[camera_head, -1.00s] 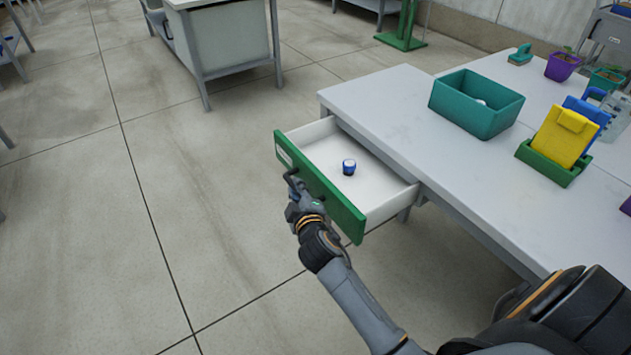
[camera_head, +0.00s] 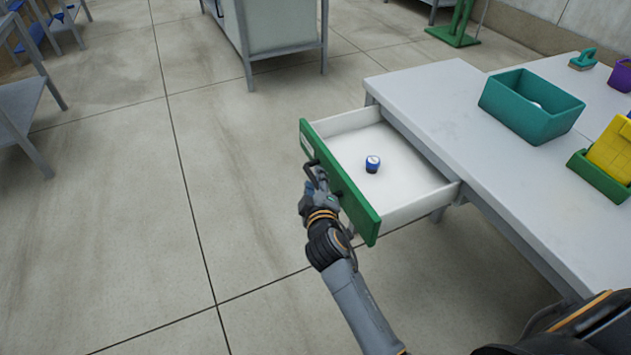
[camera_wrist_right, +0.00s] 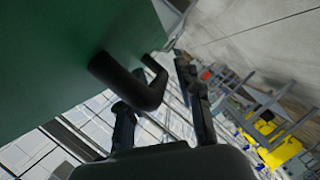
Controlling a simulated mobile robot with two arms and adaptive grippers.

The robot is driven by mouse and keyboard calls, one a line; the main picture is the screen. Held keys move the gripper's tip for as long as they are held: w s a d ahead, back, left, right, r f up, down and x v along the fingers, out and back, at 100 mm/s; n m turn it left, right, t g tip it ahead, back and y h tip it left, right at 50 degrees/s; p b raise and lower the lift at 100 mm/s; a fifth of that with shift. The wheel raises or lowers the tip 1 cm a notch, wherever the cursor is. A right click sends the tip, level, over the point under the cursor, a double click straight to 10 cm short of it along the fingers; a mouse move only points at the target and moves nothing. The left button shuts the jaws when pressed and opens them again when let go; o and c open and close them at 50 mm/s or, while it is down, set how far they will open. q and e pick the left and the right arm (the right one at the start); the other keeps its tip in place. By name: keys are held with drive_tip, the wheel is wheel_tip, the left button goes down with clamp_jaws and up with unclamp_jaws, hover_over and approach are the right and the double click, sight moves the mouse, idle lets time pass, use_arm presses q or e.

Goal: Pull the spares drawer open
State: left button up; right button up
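The spares drawer (camera_head: 352,208) has a green front and a white inside. It stands well out from the grey table, with a small blue-and-white round item (camera_head: 373,164) lying in it. My right gripper (camera_head: 316,180) is at the dark handle on the drawer front. In the right wrist view, the black bent handle (camera_wrist_right: 135,84) stands out from the green front (camera_wrist_right: 60,60). The fingers of my right gripper (camera_wrist_right: 158,95) are apart on either side of the handle bar, with a gap showing beside the right-hand finger. My left gripper is not in view.
The grey table (camera_head: 440,100) carries a teal bin (camera_head: 530,112), a green tray (camera_head: 598,178) with a yellow item (camera_head: 612,150), and a teal-handled brush (camera_head: 582,60). Open concrete floor (camera_head: 230,190) lies left of the drawer. Another bench (camera_head: 280,35) stands farther back.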

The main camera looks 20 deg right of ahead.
drive_tip(key=v, duration=0.7)
drive_tip(key=shift+s, duration=0.25)
idle(0.5)
